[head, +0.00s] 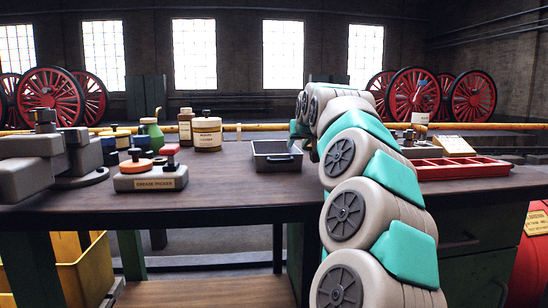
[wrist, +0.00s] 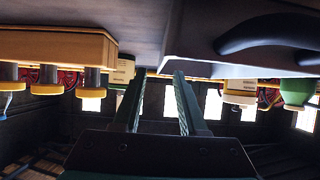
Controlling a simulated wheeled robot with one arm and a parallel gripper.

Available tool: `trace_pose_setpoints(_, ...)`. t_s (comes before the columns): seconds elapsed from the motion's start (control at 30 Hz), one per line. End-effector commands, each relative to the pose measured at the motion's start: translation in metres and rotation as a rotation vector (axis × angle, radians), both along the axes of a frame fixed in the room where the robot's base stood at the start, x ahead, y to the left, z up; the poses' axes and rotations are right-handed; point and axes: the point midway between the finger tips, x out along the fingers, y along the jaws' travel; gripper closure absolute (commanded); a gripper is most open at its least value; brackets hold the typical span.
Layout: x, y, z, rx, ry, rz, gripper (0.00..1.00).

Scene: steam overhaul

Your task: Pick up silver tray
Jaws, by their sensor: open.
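The silver tray (head: 263,162) is a shallow grey rectangular tray on the workbench, just left of my arm in the head view. A dark handle shows on its near side. In the wrist view, which is upside down, the tray (wrist: 215,62) fills the top right, with its dark curved handle. My gripper (wrist: 159,74) is open with nothing held. Its fingertips appear close to one corner of the tray; I cannot tell whether they touch it. In the head view my arm hides most of the gripper.
A grease press (head: 150,178), a green bottle (head: 152,132) and labelled jars (head: 207,134) stand left of the tray. A red compartment tray (head: 462,168) lies to the right. A wooden block with yellow-capped posts (wrist: 55,45) is near my gripper. Bench space before the tray is clear.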

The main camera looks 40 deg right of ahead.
Motion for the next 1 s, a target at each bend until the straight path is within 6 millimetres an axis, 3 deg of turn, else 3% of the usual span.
trace_pose_setpoints(0.4, 0.037, -0.022, -0.019, 0.001, -0.002, 0.000, 0.58)
trace_pose_setpoints(0.67, 0.039, -0.023, -0.021, 0.000, -0.001, 0.001, 0.58)
trace_pose_setpoints(1.0, 0.039, -0.023, -0.021, 0.000, 0.000, 0.001, 0.96)
